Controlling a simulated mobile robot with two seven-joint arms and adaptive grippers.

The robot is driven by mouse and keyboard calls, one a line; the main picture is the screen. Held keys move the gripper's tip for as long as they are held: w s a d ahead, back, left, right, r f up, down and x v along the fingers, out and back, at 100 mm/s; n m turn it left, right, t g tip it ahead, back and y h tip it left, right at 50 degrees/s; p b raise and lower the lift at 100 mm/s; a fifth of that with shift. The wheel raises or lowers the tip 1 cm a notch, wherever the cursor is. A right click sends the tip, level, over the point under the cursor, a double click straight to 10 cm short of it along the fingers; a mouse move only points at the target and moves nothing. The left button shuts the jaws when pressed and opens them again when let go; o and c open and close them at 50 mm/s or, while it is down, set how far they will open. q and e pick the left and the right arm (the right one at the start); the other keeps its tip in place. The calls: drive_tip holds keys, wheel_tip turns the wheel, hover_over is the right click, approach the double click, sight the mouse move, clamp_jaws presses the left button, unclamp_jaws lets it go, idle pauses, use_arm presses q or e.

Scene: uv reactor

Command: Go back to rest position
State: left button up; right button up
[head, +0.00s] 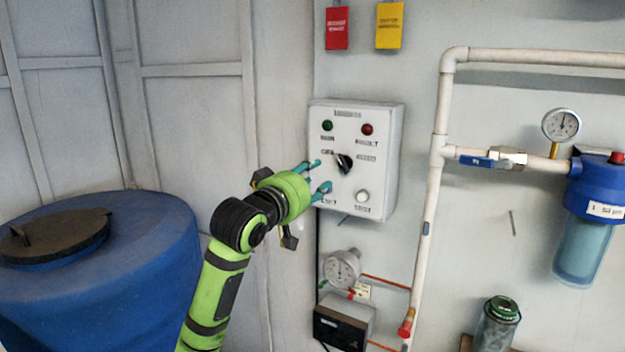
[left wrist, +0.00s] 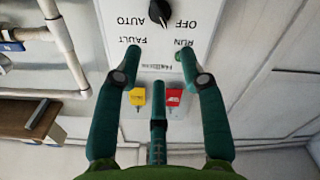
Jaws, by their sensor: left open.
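My left gripper (head: 319,176) is in front of the left side of a white control box (head: 384,165) on the wall. Its teal fingers are spread, with nothing between them. I cannot tell whether the fingertips touch the box. The box has a green lamp, a red lamp, a black selector knob (head: 344,163) and a white button (head: 362,197). In the left wrist view the box (left wrist: 160,45) appears upside down, with the open gripper (left wrist: 159,55) before its RUN and FAULT labels; the knob (left wrist: 159,12) is at the top edge. My right gripper is not in view.
A blue barrel (head: 150,260) with a dark lid stands at left, beside my arm. White pipes (head: 433,190), a gauge (head: 561,125) and a blue filter housing (head: 597,190) are at right. A small gauge (head: 342,268) and a dark box (head: 342,325) sit below the control box.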

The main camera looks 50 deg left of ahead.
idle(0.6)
